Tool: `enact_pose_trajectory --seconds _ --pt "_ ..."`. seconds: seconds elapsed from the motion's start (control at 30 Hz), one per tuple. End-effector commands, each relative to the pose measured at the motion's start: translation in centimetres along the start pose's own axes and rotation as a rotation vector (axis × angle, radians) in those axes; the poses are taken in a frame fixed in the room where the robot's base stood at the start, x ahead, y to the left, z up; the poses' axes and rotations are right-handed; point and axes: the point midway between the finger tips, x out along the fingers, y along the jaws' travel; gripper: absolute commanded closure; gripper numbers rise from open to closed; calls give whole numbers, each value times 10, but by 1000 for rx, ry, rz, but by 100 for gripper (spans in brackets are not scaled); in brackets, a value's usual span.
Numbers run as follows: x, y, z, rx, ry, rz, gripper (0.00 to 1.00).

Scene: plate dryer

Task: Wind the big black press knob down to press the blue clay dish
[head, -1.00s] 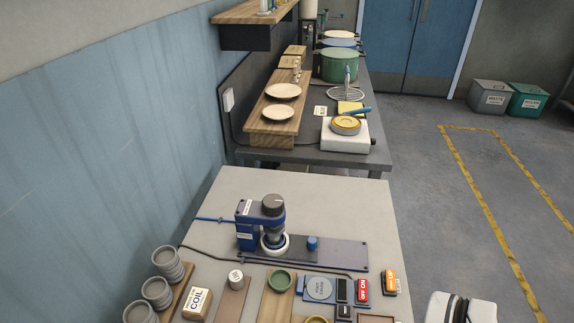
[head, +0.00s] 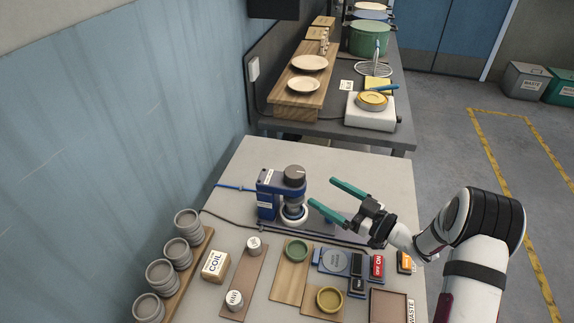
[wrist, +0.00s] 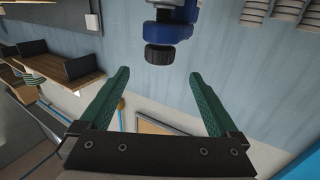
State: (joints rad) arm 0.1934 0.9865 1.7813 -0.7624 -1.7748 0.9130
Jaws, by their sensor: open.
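The blue press (head: 268,195) stands on the near table. I cannot make out the blue clay dish; the press head covers the middle of the base. My gripper (head: 324,193) has teal fingers, open and empty, reaching in from the right of the press. In the wrist view, the ribbed black knob (wrist: 159,54) lies beyond the fingertips, lined up with the gap between them. The fingers (wrist: 159,74) do not touch it.
A green dish (head: 296,250), a yellow dish (head: 329,300) and a red ON switch (head: 377,266) sit in front of the press. The table behind the press is clear.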

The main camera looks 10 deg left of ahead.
Motion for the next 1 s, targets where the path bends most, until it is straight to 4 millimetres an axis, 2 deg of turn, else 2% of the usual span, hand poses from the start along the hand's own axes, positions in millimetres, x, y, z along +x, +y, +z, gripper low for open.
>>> enact_pose_trajectory --seconds 0.1,0.3,0.5,0.67,0.9,0.93,1.0 --pt "34 -2 0 -2 0 -6 3" --pt "88 -2 0 -2 0 -3 3" --pt "125 -1 0 -2 -1 0 3" --pt "137 0 0 -2 -1 2 3" --pt "138 0 -1 -2 -1 3 3" --pt "138 0 -1 -2 -1 3 5" --pt "138 0 0 -2 -1 3 18"
